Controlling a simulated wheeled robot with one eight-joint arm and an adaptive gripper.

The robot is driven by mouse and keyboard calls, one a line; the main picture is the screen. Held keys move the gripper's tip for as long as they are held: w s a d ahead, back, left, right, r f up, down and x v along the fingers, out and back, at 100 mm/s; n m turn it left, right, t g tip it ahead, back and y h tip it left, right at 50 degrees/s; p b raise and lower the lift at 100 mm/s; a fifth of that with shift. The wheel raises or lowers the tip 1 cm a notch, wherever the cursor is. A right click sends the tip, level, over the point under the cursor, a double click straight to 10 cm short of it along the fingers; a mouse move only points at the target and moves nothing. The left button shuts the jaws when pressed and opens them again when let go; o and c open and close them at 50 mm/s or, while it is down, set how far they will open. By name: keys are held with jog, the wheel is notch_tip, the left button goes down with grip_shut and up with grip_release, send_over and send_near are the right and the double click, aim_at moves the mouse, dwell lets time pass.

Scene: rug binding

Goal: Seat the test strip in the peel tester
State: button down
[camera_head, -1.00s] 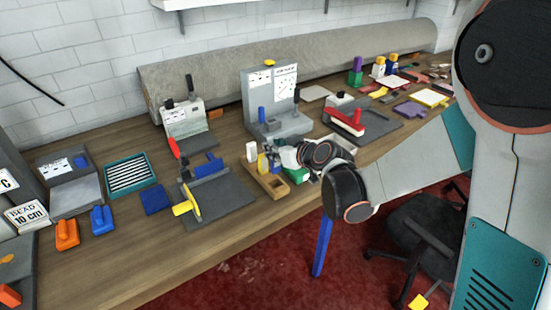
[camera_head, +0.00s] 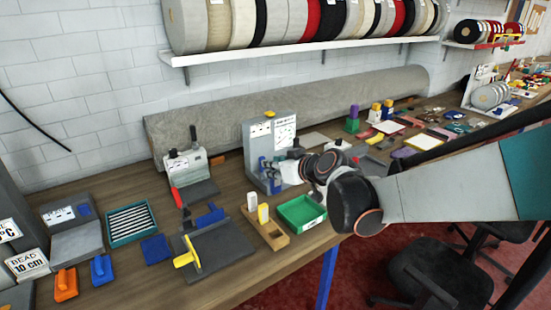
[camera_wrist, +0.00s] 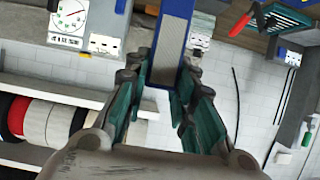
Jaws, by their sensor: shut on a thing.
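The peel tester (camera_head: 251,146) is a grey upright machine with a dial card and blue parts low on its front, standing on the bench against the rolled rug. Its dial also seems to show at the top left of the wrist view (camera_wrist: 68,15). My gripper (camera_head: 290,171) is at the tester's right front, close to its blue parts. In the wrist view its teal fingers (camera_wrist: 164,76) are shut on a blue-edged grey strip (camera_wrist: 172,35), which I take as the test strip. The strip's far end is out of frame. I cannot tell whether it touches the tester.
A green tray (camera_head: 284,210) and a wooden holder (camera_head: 277,241) with white and yellow pieces stand in front of the tester.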

dwell(0.4)
jog(key=s+d+f+m+h+b, duration=0.1)
jog(key=s+d+f, duration=0.2)
jog(key=d, duration=0.6)
jog(key=s+d+f+m+t+h, duration=0.1)
jog(key=d+f, duration=0.3)
jog(key=d, duration=0.6)
jog(key=shift+s+d+f+m+t+h+b, duration=0.3)
jog(key=shift+s+m+h+b, duration=0.1)
jog(key=shift+s+m+h, duration=0.4)
